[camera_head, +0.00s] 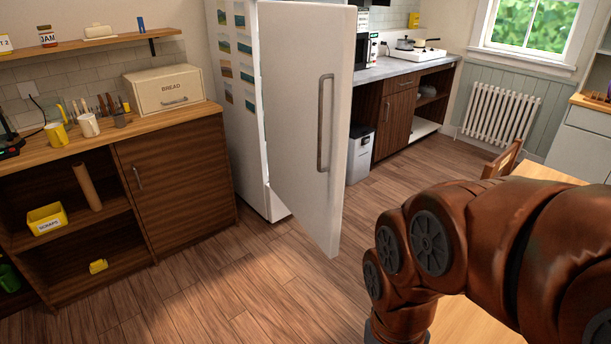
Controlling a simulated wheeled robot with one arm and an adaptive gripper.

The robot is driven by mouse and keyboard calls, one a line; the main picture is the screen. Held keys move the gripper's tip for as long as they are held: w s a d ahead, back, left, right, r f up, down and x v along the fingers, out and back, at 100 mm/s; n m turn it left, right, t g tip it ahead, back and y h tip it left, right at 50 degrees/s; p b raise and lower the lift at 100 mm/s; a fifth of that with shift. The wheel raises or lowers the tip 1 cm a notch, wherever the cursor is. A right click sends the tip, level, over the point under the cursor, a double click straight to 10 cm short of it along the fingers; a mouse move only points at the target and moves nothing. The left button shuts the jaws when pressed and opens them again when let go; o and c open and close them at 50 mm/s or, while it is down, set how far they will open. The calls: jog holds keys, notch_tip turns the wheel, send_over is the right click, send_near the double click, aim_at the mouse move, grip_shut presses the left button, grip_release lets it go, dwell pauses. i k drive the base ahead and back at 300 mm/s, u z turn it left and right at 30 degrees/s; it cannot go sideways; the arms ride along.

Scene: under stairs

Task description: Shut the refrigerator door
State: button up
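The white refrigerator (233,130) stands against the back wall, left of the middle, with pictures on its side. Its door (298,130) stands open, swung out into the room toward me. The door carries a long vertical grey handle (325,122) on the face turned to the right. The inside of the refrigerator is hidden behind the door. My brown arm fills the lower right, apart from the door. My gripper is not in view.
A brown cabinet (178,182) with a bread box (163,88) stands left of the refrigerator. A grey bin (359,154) stands behind the door to the right. A wooden table (470,325) and chair (504,160) are at the right. The wooden floor before the door is clear.

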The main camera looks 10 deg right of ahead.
aim_at(307, 51)
jog(key=u, duration=0.65)
jog(key=i, duration=1.05)
jog(key=z, duration=0.4)
